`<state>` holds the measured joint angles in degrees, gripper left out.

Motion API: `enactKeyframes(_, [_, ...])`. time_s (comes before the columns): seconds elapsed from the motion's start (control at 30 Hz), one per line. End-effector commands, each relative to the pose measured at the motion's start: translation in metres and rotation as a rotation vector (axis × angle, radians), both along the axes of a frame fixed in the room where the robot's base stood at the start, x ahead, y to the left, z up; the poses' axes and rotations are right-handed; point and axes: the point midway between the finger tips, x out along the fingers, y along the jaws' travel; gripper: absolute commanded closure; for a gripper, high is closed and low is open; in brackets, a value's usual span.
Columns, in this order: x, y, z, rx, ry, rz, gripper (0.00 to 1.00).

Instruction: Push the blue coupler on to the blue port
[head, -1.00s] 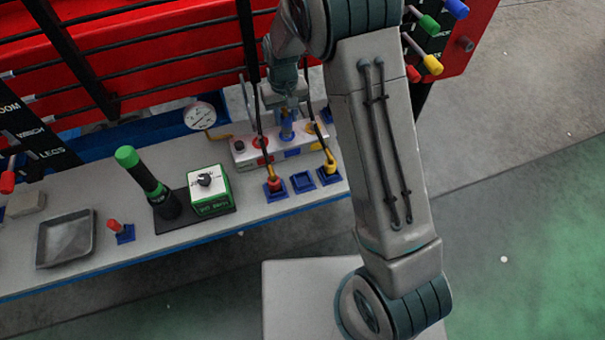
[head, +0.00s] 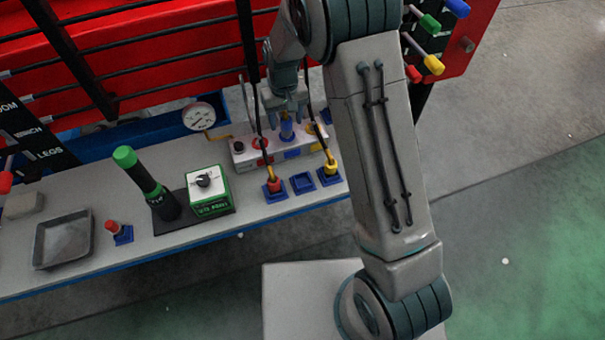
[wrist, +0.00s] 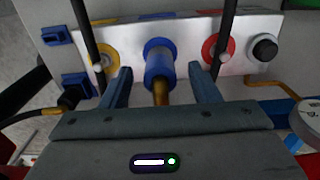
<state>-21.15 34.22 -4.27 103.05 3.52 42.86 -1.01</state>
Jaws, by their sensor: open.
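The blue coupler (wrist: 160,72) sits at the middle of the silver port block, between the yellow-ringed port (wrist: 104,58) and the red-ringed port (wrist: 218,48). It also shows in the head view (head: 287,130), upright below my gripper. Its brass end points towards my gripper. My gripper (wrist: 163,82) is open, with one finger on each side of the coupler and visible gaps. It also shows in the head view (head: 286,112) above the block.
A red coupler (head: 274,184) and a yellow coupler (head: 330,167) with black hoses stand in blue holders, with an empty blue holder (head: 302,182) between them. The hoses run close beside my gripper. A gauge (head: 199,116) and a green-handled device (head: 146,180) stand to the left.

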Motion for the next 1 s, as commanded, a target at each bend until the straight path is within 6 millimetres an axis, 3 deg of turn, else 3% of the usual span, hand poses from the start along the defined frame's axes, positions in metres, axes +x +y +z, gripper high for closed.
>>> enactKeyframes(0.17, [0.000, 0.000, 0.004, 0.000, 0.000, 0.000, 0.44])
enactKeyframes(0.73, [0.000, 0.000, 0.048, 0.000, -0.001, 0.000, 0.44])
enactKeyframes(1.0, [0.000, 0.000, 0.050, 0.000, 0.000, 0.000, 0.44])
